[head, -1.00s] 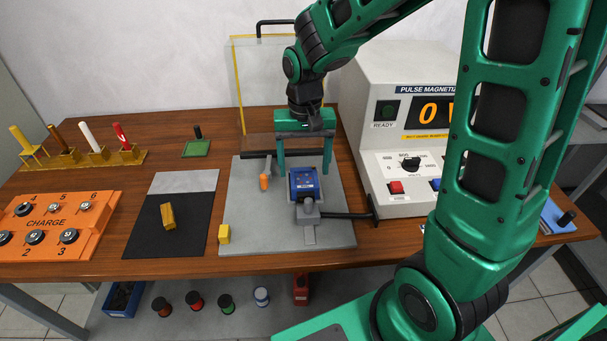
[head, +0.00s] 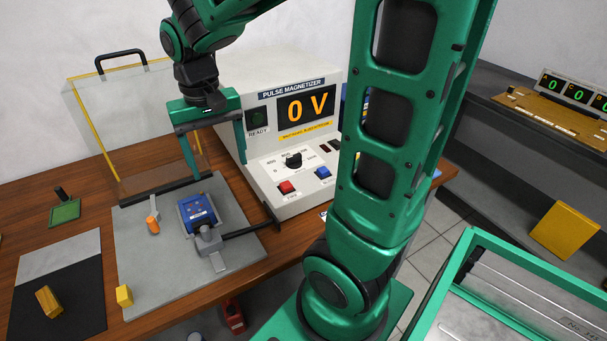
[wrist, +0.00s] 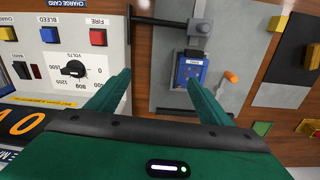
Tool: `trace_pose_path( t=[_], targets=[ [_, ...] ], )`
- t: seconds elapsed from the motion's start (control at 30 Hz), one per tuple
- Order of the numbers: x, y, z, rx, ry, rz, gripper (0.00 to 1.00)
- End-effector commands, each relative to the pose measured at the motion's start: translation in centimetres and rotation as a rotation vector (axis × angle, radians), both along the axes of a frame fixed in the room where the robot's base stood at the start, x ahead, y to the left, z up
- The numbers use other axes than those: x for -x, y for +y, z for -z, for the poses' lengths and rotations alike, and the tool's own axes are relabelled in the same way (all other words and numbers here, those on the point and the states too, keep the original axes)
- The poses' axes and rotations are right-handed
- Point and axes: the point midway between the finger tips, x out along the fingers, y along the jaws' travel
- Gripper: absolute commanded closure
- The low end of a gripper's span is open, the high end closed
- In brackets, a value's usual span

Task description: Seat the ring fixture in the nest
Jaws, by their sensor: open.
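A blue block (head: 198,213) with small markings on its top sits on the grey plate (head: 150,260), against a grey clamp-like piece (head: 209,240) with a black bar. It also shows in the wrist view (wrist: 190,69). I cannot tell for certain which part is the ring fixture and which the nest; no open ring is visible. My gripper (head: 217,168) is open and empty, above and behind the blue block and apart from it. In the wrist view my gripper (wrist: 160,82) has its fingers spread, with the block beyond the right-hand finger.
The pulse magnetizer (head: 270,150), showing 0 V, stands right of the plate. A clear yellow-edged panel (head: 130,115) stands behind it. The plate's front left is mostly clear.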

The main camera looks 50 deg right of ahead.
Motion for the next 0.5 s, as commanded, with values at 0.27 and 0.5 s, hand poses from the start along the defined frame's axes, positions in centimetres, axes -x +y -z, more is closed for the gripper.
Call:
trace_pose_path(
  t=[0.27, 0.5],
  targets=[
    [11.1, -8.3, 0.0, -0.001, 0.001, 0.120, 0.27],
    [17.5, -10.6, 1.2, -0.026, 0.003, 0.171, 0.27]
  ],
)
